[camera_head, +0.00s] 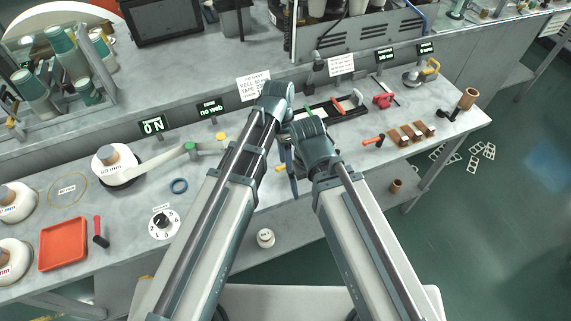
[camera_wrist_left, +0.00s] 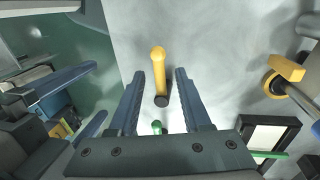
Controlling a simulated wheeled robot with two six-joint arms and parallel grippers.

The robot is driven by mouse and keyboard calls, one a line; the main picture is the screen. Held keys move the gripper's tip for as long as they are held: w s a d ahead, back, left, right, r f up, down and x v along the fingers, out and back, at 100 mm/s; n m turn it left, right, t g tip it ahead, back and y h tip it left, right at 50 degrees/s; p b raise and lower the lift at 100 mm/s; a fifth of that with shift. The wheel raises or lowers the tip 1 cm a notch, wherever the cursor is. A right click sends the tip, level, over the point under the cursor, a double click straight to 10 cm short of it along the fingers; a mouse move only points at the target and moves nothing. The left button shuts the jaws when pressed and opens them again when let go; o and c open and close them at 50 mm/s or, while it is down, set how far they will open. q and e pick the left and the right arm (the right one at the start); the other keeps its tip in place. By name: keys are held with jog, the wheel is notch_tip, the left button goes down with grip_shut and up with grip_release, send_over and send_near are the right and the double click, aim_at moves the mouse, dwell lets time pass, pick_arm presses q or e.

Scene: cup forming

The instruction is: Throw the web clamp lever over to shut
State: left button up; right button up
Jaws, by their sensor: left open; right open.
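A yellow lever (camera_wrist_left: 158,62) with a rounded end and a dark pivot at its base stands out in the left wrist view. It appears to be the web clamp lever. My left gripper (camera_wrist_left: 160,76) is open, with one blue finger on each side of the lever in the picture; I cannot tell whether either touches it. My right gripper (camera_wrist_left: 97,90) shows at the left of the wrist view, its blue fingers apart and apparently empty. In the head view both wrists overlap near the bench's front edge, and a small yellow part (camera_head: 279,168) shows beside them; the fingers are mostly hidden.
The grey bench (camera_head: 225,170) runs across the head view. A black rail (camera_head: 345,108) with red and green parts lies behind the wrists. A lit "no web" sign (camera_head: 210,108) stands at the back. A yellow part (camera_wrist_left: 288,68) on an arm is right of the lever.

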pick_arm(q)
jog(key=shift+c, duration=0.2)
grip_shut()
dwell(1.3)
